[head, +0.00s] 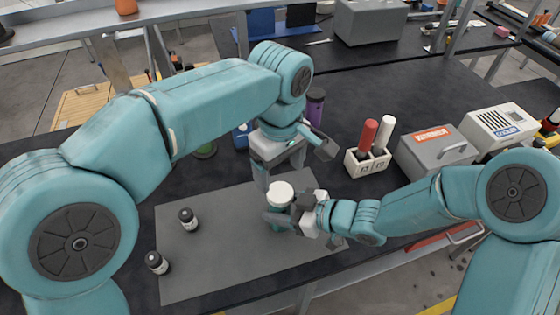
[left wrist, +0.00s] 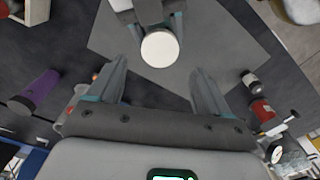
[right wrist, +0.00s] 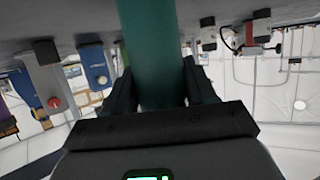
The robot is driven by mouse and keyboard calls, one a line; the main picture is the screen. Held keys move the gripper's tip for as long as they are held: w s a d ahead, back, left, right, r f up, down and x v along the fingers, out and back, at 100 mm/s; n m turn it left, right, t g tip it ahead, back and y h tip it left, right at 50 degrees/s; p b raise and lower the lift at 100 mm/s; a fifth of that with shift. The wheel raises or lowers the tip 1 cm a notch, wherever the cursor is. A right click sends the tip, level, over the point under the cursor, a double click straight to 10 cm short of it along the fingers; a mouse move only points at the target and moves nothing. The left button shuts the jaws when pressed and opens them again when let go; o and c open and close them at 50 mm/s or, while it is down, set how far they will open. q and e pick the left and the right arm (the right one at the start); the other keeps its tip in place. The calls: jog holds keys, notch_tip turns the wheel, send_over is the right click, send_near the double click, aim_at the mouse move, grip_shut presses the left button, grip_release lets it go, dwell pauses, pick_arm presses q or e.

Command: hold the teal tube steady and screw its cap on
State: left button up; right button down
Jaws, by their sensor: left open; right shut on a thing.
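The teal tube (right wrist: 150,45) stands upright on the grey mat, mostly hidden in the head view. My right gripper (right wrist: 158,78) is shut around its body from the side. The white round cap (head: 279,192) sits at the top of the tube; I cannot tell how tightly it is seated. The left wrist view shows the cap (left wrist: 160,49) from above, just beyond the fingertips and roughly centred between them. My left gripper (head: 279,170) is open and empty, pointing down above and behind the cap, and does not touch it.
Two small dark-capped bottles stand at left, one on the grey mat (head: 188,219) and one at its edge (head: 157,262). A white holder (head: 366,163) with red and white tubes stands at right, beside a grey box (head: 432,152). A purple bottle (head: 314,106) stands behind my left gripper.

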aim_at(280, 192)
pick_arm(q)
notch_tip(280, 192, down, 7)
jog(key=shift+r, duration=0.2)
jog(key=c, duration=1.1)
jog(key=m, duration=0.3)
jog(key=o, duration=1.2)
jog(key=shift+r, duration=2.3)
jog(key=shift+c, duration=0.5)
